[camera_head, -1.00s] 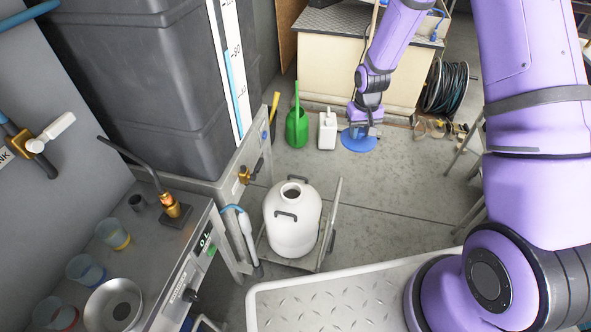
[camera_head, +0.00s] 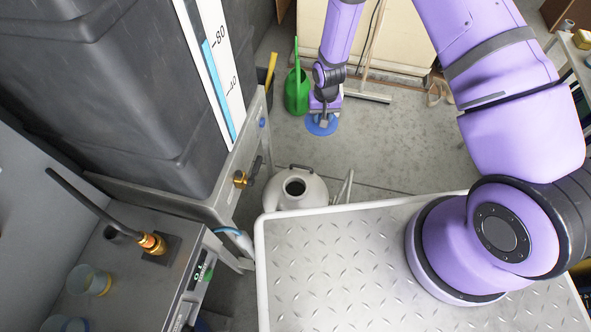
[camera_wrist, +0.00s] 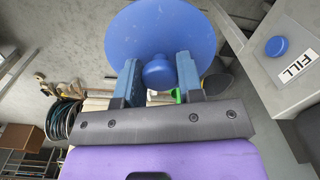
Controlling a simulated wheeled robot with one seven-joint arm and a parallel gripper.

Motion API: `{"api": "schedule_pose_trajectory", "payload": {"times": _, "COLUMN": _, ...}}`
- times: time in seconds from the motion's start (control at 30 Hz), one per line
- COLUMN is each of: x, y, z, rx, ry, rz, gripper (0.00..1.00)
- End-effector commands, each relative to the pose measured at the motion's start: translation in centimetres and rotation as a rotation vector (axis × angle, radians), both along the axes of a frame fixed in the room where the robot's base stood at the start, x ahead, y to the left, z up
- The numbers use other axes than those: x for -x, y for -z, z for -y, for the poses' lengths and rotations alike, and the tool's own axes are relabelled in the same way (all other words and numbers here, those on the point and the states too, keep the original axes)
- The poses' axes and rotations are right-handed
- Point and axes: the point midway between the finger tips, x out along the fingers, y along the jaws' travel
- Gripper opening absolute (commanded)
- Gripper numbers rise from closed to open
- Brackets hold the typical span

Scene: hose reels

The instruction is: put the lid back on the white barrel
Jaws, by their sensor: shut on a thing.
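The white barrel (camera_head: 310,191) stands on the floor just beyond my deck, its round mouth (camera_head: 295,188) open and dark. A black handle shows at its far side, and its lower part is hidden by the deck edge. My gripper (camera_head: 322,116) is farther back, above the floor, beyond the barrel and slightly to its right. It is shut on the knob of the round blue lid (camera_head: 323,127). In the wrist view my gripper's fingers (camera_wrist: 158,78) close on the knob from both sides, and the lid (camera_wrist: 160,30) is wide and flat.
A green watering can (camera_head: 297,92) stands left of my gripper. A broom (camera_head: 366,95) leans at the back.

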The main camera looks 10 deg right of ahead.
Motion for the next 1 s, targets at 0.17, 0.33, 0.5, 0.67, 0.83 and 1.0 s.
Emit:
{"api": "schedule_pose_trajectory", "payload": {"times": 0.17, "x": 4.0, "y": 7.1, "z": -5.1, "rx": 0.007, "ry": 0.003, "rz": -0.006, "gripper": 0.11}}
{"api": "schedule_pose_trajectory", "payload": {"times": 0.33, "x": 7.7, "y": 12.4, "z": -8.1, "rx": 0.016, "ry": 0.012, "rz": -0.002, "gripper": 0.11}}
{"api": "schedule_pose_trajectory", "payload": {"times": 0.5, "x": 10.2, "y": 15.5, "z": -9.5, "rx": 0.021, "ry": 0.018, "rz": 0.004, "gripper": 0.11}}
{"api": "schedule_pose_trajectory", "payload": {"times": 0.67, "x": 11.0, "y": 16.6, "z": -9.8, "rx": 0.022, "ry": 0.023, "rz": 0.008, "gripper": 0.11}}
{"api": "schedule_pose_trajectory", "payload": {"times": 0.83, "x": 11.1, "y": 17.4, "z": -9.9, "rx": 0.022, "ry": 0.022, "rz": 0.008, "gripper": 0.11}}
{"api": "schedule_pose_trajectory", "payload": {"times": 1.0, "x": 11.1, "y": 18.8, "z": -9.9, "rx": 0.022, "ry": 0.021, "rz": 0.007, "gripper": 0.11}}
